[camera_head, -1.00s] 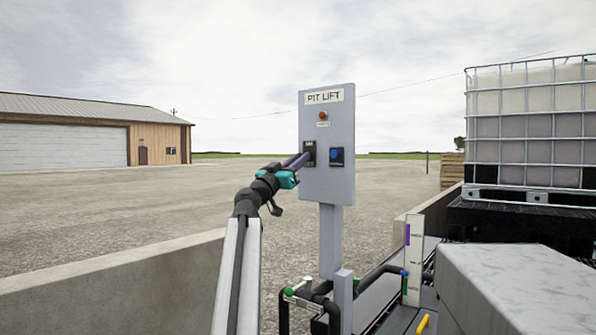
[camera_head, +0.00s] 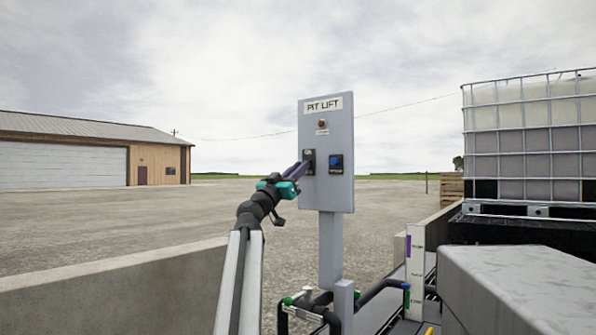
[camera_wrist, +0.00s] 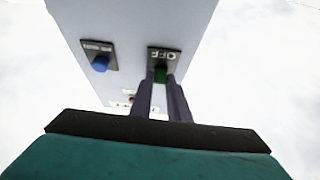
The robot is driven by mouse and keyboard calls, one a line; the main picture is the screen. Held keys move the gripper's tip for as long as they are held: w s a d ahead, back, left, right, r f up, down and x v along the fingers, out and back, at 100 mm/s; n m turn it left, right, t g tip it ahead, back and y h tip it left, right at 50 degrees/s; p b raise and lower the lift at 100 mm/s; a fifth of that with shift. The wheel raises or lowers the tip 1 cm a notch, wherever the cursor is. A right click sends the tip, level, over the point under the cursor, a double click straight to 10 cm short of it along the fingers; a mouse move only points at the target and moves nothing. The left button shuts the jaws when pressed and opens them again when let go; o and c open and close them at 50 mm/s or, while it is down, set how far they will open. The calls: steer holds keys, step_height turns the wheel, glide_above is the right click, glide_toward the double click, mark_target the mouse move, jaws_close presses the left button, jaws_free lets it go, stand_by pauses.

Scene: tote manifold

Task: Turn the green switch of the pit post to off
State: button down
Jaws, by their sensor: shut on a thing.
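The pit post carries a grey panel (camera_head: 328,192) headed "PIT LIFT". The green switch (camera_wrist: 160,75) sits on a black plate at the panel's left in the head view, where my fingers hide it. In the wrist view, which is upside down, that plate reads "OFF" above the switch. My gripper (camera_head: 304,168) reaches the panel from the left. In the wrist view its two dark fingers (camera_wrist: 160,84) are shut on the green switch, one on each side.
A blue switch (camera_head: 336,164) sits beside the green one on its own plate. A small reddish lamp (camera_head: 321,123) is above them. Pipes with a green-ended valve (camera_head: 289,300) are below. A caged tank (camera_head: 530,140) and grey block (camera_head: 520,295) stand at right.

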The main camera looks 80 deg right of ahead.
steer(key=shift+w+d, duration=0.1)
steer(key=shift+w, duration=0.05)
steer(key=c, duration=1.7)
jaws_free()
steer(key=shift+f, duration=0.1)
steer(key=shift+p+v, duration=1.7)
steer(key=shift+v, duration=5.15)
